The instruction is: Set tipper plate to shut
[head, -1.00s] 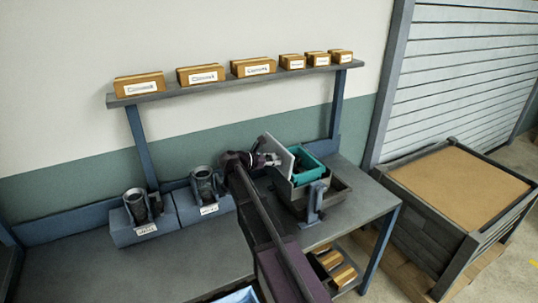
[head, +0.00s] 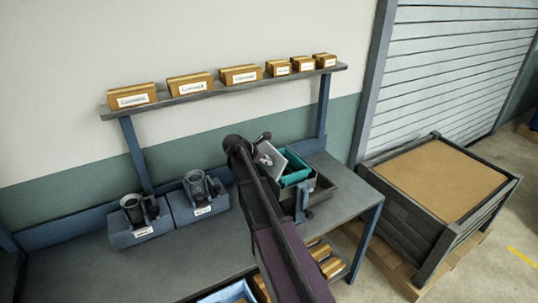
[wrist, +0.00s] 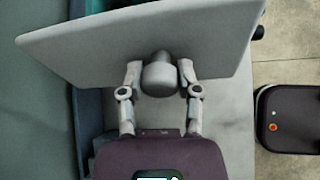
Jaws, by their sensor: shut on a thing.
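The tipper plate is a flat light-grey plate (head: 274,161) that stands tilted beside a teal bin (head: 297,167) on the bench. In the wrist view the plate (wrist: 90,45) spans the upper part of the picture, with a round grey knob (wrist: 160,78) on its near face. My gripper (wrist: 160,74) has one finger on each side of the knob and is shut on it. In the head view my arm partly covers the plate, and my gripper (head: 264,158) is mostly hidden. The plate's hinge is not clearly visible.
Two grey holders with dark cups (head: 137,218) stand left on the bench (head: 80,270). Cardboard boxes (head: 190,86) line the shelf above. A large crate (head: 400,238) stands on the floor at the right. A dark rounded device (wrist: 287,118) shows right in the wrist view.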

